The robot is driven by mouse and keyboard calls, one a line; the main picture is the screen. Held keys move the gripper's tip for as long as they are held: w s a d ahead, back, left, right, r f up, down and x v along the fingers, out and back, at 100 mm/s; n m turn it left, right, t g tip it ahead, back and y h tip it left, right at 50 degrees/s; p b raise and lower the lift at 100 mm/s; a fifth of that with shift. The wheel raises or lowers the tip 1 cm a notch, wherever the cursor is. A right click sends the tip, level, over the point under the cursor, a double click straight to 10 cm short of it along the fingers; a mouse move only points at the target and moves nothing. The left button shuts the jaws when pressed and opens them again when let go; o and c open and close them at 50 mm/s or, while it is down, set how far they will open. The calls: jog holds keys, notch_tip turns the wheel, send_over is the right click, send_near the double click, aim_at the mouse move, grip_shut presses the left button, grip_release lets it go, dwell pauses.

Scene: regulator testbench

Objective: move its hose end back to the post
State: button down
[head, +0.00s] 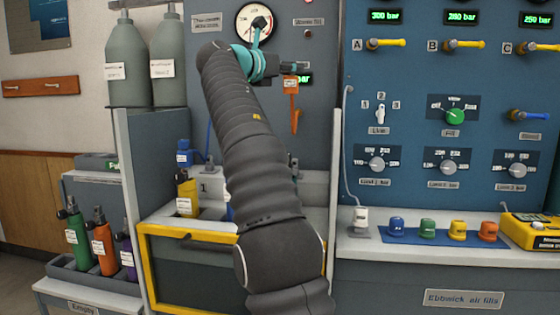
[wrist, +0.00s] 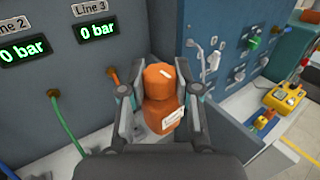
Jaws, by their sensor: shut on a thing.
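My gripper (head: 303,73) is raised in front of the grey panel, left of the blue control panel. In the wrist view its two fingers (wrist: 160,95) are shut on an orange hose end (wrist: 161,108) with a white label. The orange hose end (head: 291,86) also shows in the head view, with a thin orange part (head: 295,122) hanging below it. An orange fitting (wrist: 112,73) shows below the Line 3 display. I cannot pick out the post; my arm covers much of the bay.
A yellow-framed bay (head: 190,231) holds a yellow cylinder (head: 187,197). Grey tanks (head: 126,62) stand at left. The blue control panel (head: 450,90) is close on the right, above a ledge with coloured caps (head: 427,229). A green hose (wrist: 67,128) hangs below Line 2.

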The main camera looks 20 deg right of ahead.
jog(key=shift+r, duration=0.15)
jog(key=shift+w+a, duration=0.1)
jog(key=shift+a, duration=0.15)
jog(key=shift+f, duration=0.2)
notch_tip(320, 180, down, 17)
jog(key=shift+f+b, duration=0.1)
jog(key=shift+b, duration=1)
jog(key=c, duration=0.8)
grip_release()
jog(key=shift+f, duration=0.1)
jog(key=shift+f+b, duration=0.4)
jog(key=shift+b, duration=0.35)
jog(key=v, duration=1.4)
jog(key=shift+r, duration=0.4)
